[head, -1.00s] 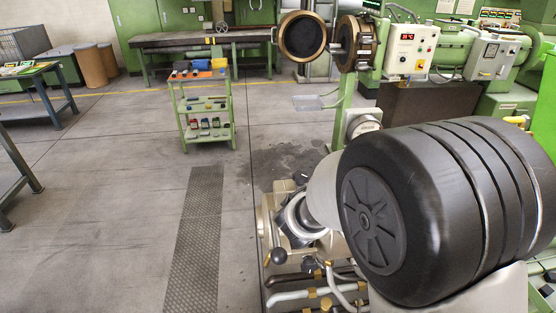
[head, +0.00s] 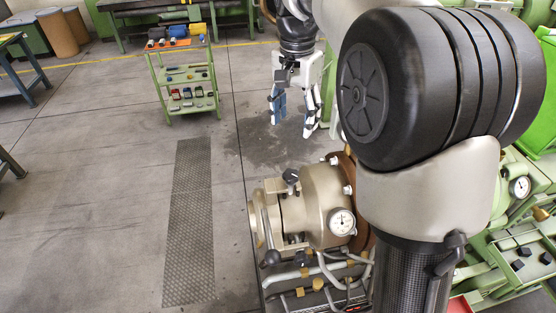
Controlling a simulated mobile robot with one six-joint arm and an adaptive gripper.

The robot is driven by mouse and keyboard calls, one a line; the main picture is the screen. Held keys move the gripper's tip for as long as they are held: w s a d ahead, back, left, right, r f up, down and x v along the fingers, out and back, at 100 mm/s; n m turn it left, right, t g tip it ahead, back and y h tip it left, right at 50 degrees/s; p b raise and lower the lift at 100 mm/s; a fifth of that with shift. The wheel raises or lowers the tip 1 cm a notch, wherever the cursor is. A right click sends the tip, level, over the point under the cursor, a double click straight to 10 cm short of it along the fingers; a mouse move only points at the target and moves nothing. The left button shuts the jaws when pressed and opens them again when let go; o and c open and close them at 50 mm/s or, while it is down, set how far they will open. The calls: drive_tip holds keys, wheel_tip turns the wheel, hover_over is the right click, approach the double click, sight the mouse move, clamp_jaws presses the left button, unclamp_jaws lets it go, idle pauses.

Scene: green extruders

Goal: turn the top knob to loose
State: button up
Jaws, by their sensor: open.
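A dark knob (head: 290,177) sticks up from the top of the beige metal extruder head (head: 318,203) in the lower middle of the head view. It is the uppermost of several dark knobs there, but its setting is too small to read. A round black knob (head: 272,257) sits lower, at the head's left. My gripper (head: 292,124) hangs pointing down above and beyond the extruder head. Its fingers are apart, with nothing between them, and it does not touch the top knob.
A white gauge (head: 342,222) faces out from the head's right side. Hoses and pipes (head: 315,280) run below it. A green trolley (head: 187,85) with small items stands at the back left. Green machinery (head: 520,215) fills the right. Floor to the left is clear.

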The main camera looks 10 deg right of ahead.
sight(291, 174)
wheel_tip(291, 174, down, 17)
drive_tip(key=b, duration=0.2)
drive_tip(key=shift+s+f+b, duration=0.1)
drive_tip(key=shift+f+b, duration=0.05)
drive_tip(key=shift+b, duration=0.2)
drive_tip(key=shift+c, duration=0.4)
drive_tip(key=c, duration=1)
